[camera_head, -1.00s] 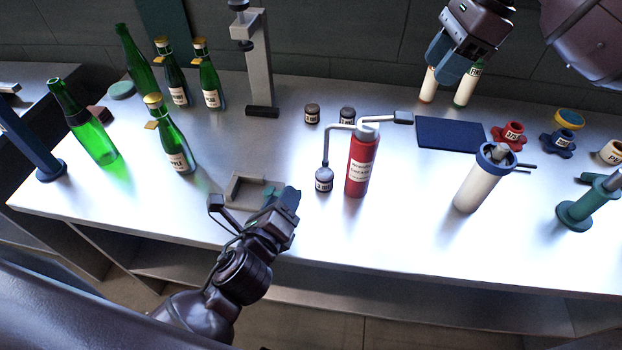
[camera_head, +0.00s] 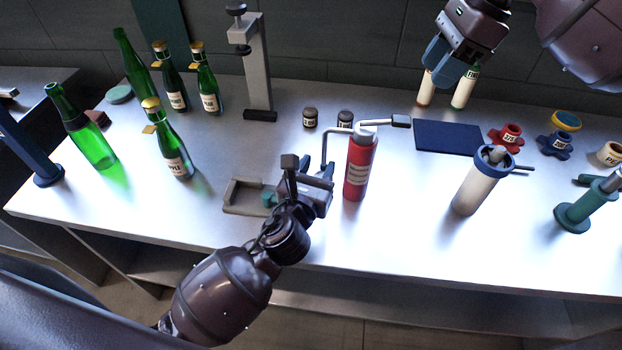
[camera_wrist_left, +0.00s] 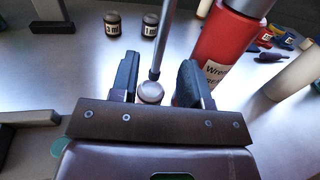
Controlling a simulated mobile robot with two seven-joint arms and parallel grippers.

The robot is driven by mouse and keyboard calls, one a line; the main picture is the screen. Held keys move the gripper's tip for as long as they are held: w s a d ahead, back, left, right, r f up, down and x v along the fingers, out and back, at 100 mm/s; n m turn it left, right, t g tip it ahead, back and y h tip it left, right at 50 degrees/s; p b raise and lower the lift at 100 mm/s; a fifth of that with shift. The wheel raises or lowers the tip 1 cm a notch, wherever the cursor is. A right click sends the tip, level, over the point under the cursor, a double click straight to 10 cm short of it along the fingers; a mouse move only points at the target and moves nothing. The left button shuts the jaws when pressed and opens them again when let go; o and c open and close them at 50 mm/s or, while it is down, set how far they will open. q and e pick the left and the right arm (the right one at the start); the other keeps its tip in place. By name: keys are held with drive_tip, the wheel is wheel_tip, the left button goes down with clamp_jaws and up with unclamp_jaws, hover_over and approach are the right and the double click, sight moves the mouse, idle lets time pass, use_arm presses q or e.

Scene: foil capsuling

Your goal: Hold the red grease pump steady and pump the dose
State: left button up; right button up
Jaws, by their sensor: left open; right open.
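The red grease pump (camera_head: 358,172) stands upright on the bench, with a grey lever (camera_head: 400,121) to the right and a bent spout pipe (camera_head: 326,147) to the left. My left gripper (camera_head: 318,180) is open, low at the pump's left. The pump body (camera_wrist_left: 225,50) is outside the right finger.
A grey tray (camera_head: 245,208) lies left of the left gripper. Two small dark-lidded jars (camera_head: 310,118) stand behind the pump. A dark blue mat (camera_head: 447,138) and a white canister (camera_head: 475,185) are to the right. Green bottles (camera_head: 90,140) stand at left.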

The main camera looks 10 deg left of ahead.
sight(323, 155)
use_arm(q)
drive_tip(key=w, duration=0.6)
drive_tip(key=shift+w+d, duration=0.2)
drive_tip(key=shift+d, duration=0.05)
clamp_jaws()
idle(1.2)
